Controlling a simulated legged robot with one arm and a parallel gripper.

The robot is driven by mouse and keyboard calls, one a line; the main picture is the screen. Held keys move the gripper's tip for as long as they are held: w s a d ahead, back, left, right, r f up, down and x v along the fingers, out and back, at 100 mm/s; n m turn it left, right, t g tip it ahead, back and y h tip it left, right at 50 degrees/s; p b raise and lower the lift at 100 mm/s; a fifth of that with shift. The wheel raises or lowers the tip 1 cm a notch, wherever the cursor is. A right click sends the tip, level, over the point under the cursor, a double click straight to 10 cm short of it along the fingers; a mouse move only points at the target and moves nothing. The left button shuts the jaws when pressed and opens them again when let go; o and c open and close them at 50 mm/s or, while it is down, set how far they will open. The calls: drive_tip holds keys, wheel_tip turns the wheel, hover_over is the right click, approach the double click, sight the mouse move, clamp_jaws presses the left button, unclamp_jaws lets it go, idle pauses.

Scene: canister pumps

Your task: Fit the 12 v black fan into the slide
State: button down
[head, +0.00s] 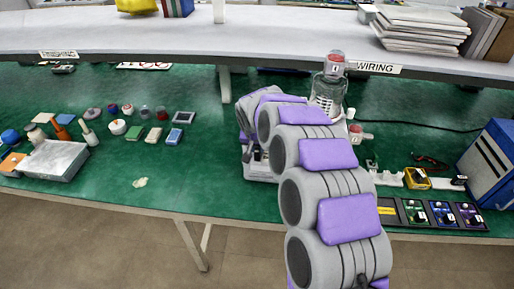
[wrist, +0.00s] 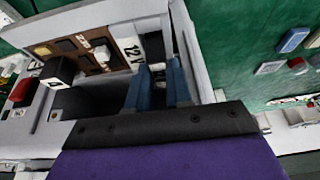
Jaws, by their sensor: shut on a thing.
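In the wrist view the two blue fingers of my gripper (wrist: 158,78) are close together on a small dark part, which looks like the black fan (wrist: 154,47). The fan sits within a narrow bay of a light grey housing (wrist: 182,30), beside a white "12 V" label (wrist: 130,48). I cannot tell how deep it sits; the fingers hide its lower part. The slide is not clearly distinguishable from the bay. In the head view my arm covers the gripper and most of the housing (head: 258,170).
In the head view a clear canister (head: 328,92) stands behind my arm. A blue box (head: 490,160) and black trays (head: 440,213) are at right.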

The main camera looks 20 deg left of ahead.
drive_tip(key=c, duration=1.5)
unclamp_jaws()
drive_tip(key=shift+s, duration=0.15)
drive_tip(key=o, duration=0.5)
drive_tip(key=shift+d+r, duration=0.1)
drive_tip(key=shift+d, duration=0.5)
drive_tip(key=shift+a+r, duration=0.15)
drive_tip(key=shift+a, duration=0.25)
drive_tip(key=shift+p+v, duration=1.2)
drive_tip(key=shift+v, duration=4.6)
drive_tip(key=shift+d, duration=0.1)
